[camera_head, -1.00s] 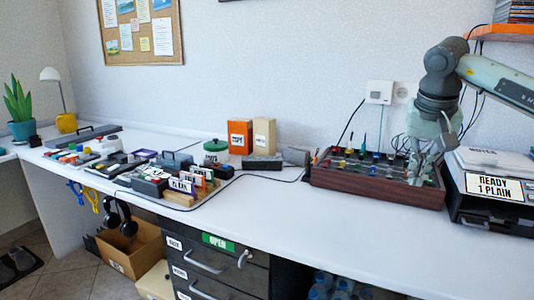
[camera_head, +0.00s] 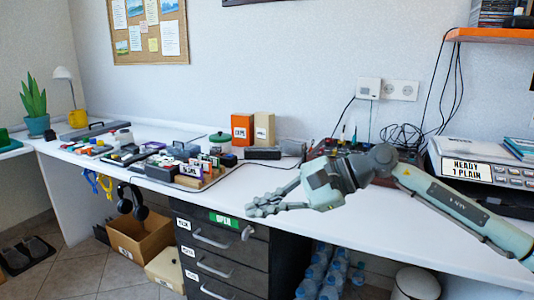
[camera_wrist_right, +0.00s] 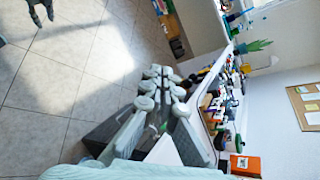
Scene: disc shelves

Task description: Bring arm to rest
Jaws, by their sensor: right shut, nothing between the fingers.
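My right gripper (camera_head: 262,208) is in the head view, over the front edge of the white desk, pointing left. Its fingers are together and hold nothing. Its pale fingers also show in the right wrist view (camera_wrist_right: 163,88), tips close together, with floor and desk beyond. My right arm comes in from the lower right and stretches across the desk. My left arm is out of the head view. A grey finger-like part at the top left corner of the right wrist view (camera_wrist_right: 38,12) looks like my left gripper; its opening is unclear.
The dark red mixer box (camera_head: 322,150) is partly hidden behind my right arm. The machine with the sign "READY 1 PLAIN" (camera_head: 467,168) stands at right. Small boxes and tools crowd the desk's left part. Drawers (camera_head: 222,255) lie below the gripper. The desk (camera_head: 265,178) between is bare.

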